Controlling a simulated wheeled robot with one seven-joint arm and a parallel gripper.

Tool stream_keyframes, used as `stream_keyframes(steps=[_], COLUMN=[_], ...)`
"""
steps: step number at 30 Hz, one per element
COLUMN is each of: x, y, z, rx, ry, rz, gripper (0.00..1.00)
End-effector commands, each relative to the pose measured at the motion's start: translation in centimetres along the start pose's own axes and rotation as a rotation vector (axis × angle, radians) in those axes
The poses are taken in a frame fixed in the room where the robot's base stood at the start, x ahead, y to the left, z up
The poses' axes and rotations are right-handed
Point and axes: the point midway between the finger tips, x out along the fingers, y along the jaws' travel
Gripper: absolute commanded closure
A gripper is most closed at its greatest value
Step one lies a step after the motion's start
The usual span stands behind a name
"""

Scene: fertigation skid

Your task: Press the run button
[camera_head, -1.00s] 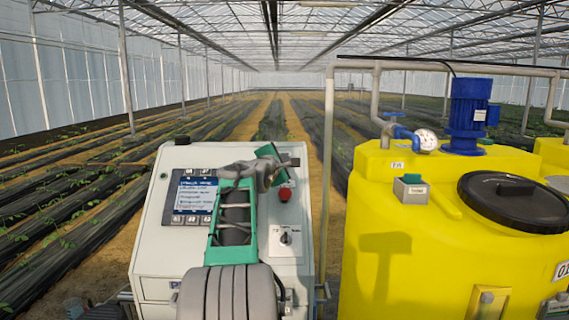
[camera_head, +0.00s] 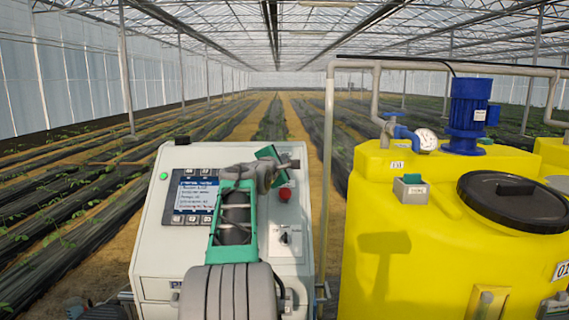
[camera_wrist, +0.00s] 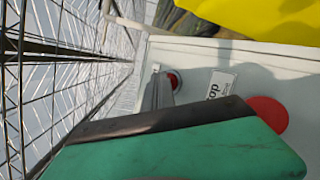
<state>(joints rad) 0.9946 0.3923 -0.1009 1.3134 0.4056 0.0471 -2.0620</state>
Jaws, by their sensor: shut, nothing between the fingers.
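The pale grey control cabinet (camera_head: 160,240) stands in front of me with a lit screen (camera_head: 195,196) on its sloped panel. My gripper (camera_head: 292,163) is shut and empty, over the panel's upper right. In the wrist view my gripper's fingertips (camera_wrist: 156,74) are beside a small red round part (camera_wrist: 173,82); I cannot tell whether they touch it. A red button (camera_head: 285,194) sits just below my gripper and shows large in the wrist view (camera_wrist: 268,115), with a partly hidden label (camera_wrist: 219,84) ending in "op". No button marked run is readable; my gripper and arm cover part of the panel.
A black selector knob (camera_head: 285,238) sits on a light plate lower on the panel. A small green round part (camera_head: 164,176) is at the cabinet's upper left. A yellow tank (camera_head: 370,250) with a blue motor (camera_head: 468,115) stands close on the right. A pipe post (camera_head: 328,150) rises between them.

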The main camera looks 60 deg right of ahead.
Motion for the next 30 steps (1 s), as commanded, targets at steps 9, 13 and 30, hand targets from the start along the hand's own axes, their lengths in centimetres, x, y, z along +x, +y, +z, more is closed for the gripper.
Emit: stream_keyframes(steps=[9, 13, 30], x=[-0.2, -0.8, -2.2], y=[0.1, 0.6, 1.6], z=[0.1, 0.5, 1.6], rx=[0.0, 0.0, 0.0], ry=[0.001, 0.001, 0.0], rz=[-0.001, 0.0, 0.001], gripper=[1.0, 1.0, 1.0])
